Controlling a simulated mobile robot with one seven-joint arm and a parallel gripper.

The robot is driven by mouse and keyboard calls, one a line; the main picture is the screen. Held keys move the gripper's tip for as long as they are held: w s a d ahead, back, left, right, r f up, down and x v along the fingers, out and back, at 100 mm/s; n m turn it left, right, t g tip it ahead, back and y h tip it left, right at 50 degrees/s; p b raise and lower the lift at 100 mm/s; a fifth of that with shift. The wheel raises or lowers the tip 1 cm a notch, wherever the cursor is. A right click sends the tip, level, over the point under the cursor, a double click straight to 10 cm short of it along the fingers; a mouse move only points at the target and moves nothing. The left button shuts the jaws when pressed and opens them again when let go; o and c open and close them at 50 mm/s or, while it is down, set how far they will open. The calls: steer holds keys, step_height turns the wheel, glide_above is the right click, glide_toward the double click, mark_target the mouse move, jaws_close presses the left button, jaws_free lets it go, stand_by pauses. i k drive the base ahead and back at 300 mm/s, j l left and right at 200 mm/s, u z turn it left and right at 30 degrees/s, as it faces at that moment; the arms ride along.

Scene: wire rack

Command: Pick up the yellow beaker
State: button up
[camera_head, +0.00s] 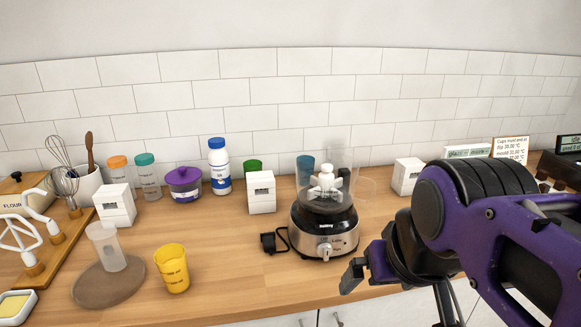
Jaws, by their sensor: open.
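The yellow beaker (173,270) stands upright on the wooden counter, left of centre and close to the front edge. My gripper (358,272) is at the right, in front of the food processor and well to the right of the beaker. It is open, and nothing shows between its fingers. Part of it is hidden behind my purple arm.
A clear beaker (105,248) on a round brown board (92,288) stands just left of the yellow beaker. White boxes and bottles line the back. Counter between beaker and plug is clear.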

mark_target(169, 259)
steer(key=u, duration=1.25)
steer(key=j+z, duration=0.45)
steer(key=i+l, duration=0.05)
steer(key=l, duration=0.05)
